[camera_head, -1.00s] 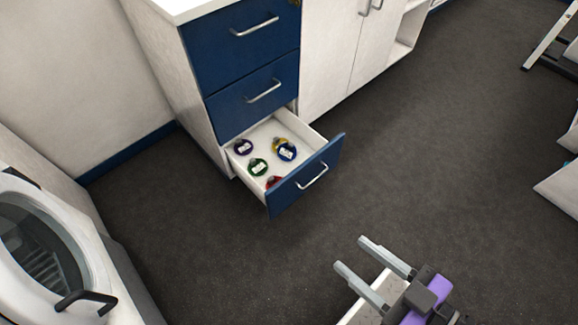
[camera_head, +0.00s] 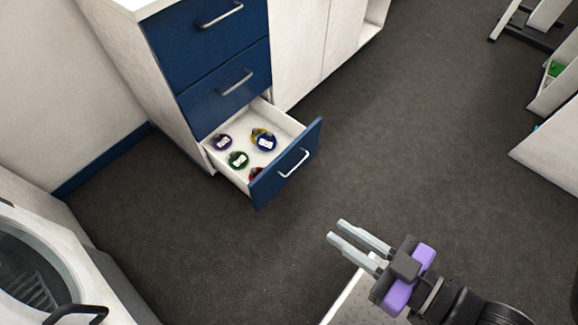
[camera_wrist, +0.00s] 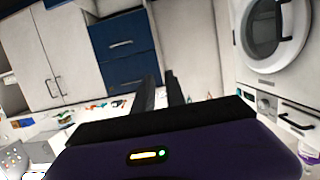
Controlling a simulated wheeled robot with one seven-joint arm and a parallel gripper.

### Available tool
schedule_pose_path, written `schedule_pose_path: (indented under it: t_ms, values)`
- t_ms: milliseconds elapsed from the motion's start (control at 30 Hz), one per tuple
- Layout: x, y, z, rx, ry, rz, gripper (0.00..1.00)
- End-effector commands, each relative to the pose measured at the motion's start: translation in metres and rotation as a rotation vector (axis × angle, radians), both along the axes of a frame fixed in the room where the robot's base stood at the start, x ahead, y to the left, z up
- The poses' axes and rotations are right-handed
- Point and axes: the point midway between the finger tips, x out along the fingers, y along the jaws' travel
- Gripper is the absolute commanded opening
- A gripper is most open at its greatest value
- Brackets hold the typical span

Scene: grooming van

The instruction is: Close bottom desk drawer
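The bottom desk drawer (camera_head: 285,168) is pulled out, with a blue front and a silver bar handle (camera_head: 294,163). Several round coloured items (camera_head: 238,159) with white labels lie inside it. The two blue drawers above it, the middle one (camera_head: 226,92) and the top one (camera_head: 207,32), are shut. My gripper (camera_head: 350,239) is in front of the open drawer and to its lower right, apart from it. Its two fingers are parallel with a gap between them and nothing in the gap. In the wrist view the fingers (camera_wrist: 160,92) point towards the blue drawers (camera_wrist: 124,45).
A white front-loading machine (camera_head: 40,262) with a round door and a dark handle stands at the lower left. White cabinets (camera_head: 325,35) stand right of the drawers. White shelving (camera_head: 552,130) is at the right edge. Dark floor (camera_head: 420,130) between them is clear.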

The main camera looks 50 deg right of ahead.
Motion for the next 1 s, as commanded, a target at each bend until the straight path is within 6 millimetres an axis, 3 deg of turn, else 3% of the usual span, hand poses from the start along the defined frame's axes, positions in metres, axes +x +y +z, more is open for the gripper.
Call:
schedule_pose_path:
  t_ms: [167,467,800,900,1000]
  values:
    - [0.042,-0.035,-0.018,-0.014,-0.116,-0.132,0.0]
    - [0.101,-0.148,-0.12,0.183,-0.122,-0.452,0.0]
    - [0.152,-0.273,-0.241,0.699,-0.067,-0.708,0.0]
    - [0.167,-0.294,-0.266,0.892,-0.047,-0.726,0.0]
    - [0.182,-0.3,-0.285,1.094,-0.009,-0.704,0.0]
